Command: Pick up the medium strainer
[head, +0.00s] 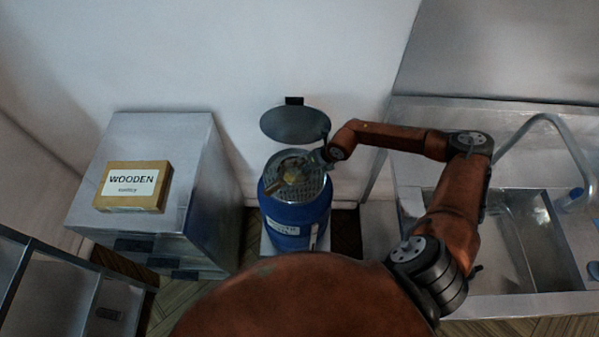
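Brownish-yellow pieces (291,171) lie in the strainer. My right arm reaches in from the right, and my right gripper (314,162) is over the right part of the barrel's top, at or just above the strainer. It is small and dark, so I cannot tell whether it is open, shut or touching the strainer. My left gripper is not in view.
A grey oval lid (294,125) stands raised behind the barrel. At left a metal cabinet (144,212) carries a box labelled "WOODEN" (132,187). At right is a metal sink (540,235) with a curved tap (582,165). A dark shelf frame (60,249) is at lower left.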

